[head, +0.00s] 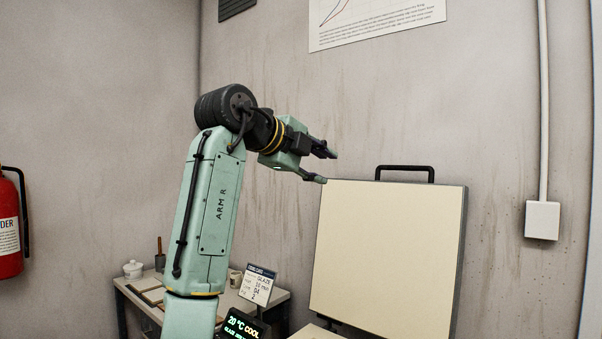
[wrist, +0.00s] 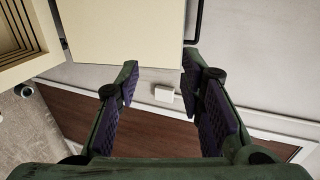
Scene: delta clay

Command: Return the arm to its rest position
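My gripper (head: 327,165) is at the end of my raised green arm in the head view, just left of the upper left corner of a cream panel with a black handle (head: 388,250). In the wrist view my gripper (wrist: 158,82) has its two purple-padded fingers spread apart, with nothing between the pads. The cream panel (wrist: 125,28) shows beyond the fingertips there. I cannot tell the exact gap between the gripper and the panel.
A lit display (head: 243,326) is at the bottom. A red extinguisher (head: 9,232) is at far left. A wall box (head: 542,220) is at right.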

